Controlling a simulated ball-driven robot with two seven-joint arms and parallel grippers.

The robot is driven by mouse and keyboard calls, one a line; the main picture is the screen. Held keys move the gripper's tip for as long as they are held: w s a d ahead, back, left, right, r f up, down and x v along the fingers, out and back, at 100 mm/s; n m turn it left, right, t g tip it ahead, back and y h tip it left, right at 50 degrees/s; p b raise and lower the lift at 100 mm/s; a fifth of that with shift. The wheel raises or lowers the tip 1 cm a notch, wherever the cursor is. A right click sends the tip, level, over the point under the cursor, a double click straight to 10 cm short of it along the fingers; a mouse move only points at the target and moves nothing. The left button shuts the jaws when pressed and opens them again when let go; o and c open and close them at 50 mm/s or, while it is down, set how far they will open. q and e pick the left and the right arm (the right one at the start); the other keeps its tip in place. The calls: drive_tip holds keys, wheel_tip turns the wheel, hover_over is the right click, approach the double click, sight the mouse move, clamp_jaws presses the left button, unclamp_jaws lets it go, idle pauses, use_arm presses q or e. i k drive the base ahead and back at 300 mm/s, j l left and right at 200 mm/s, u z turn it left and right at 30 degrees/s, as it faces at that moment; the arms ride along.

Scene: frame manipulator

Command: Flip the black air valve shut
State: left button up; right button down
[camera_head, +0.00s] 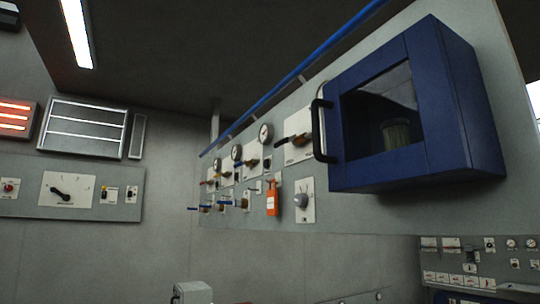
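Neither of my grippers is in view. A grey wall panel (350,212) runs along the right side and carries several small valves. The valve nearest the blue cabinet has a dark lever (297,139) on a white plate and sticks out to the left. Another valve (249,164) with a dark and brownish handle sits farther along the upper row. Several valves with blue levers (205,207) form the lower row. The valves are small and dim, so I cannot tell for certain which is the black air valve or how it is set.
A blue cabinet (453,100) with a window and a black handle (323,130) juts out at the right. Another control panel (120,207) is at left.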

sight(286, 140)
drive_tip(key=i+j+u, duration=0.25)
drive_tip(key=i+j, duration=0.9)
drive_tip(key=i, duration=0.1)
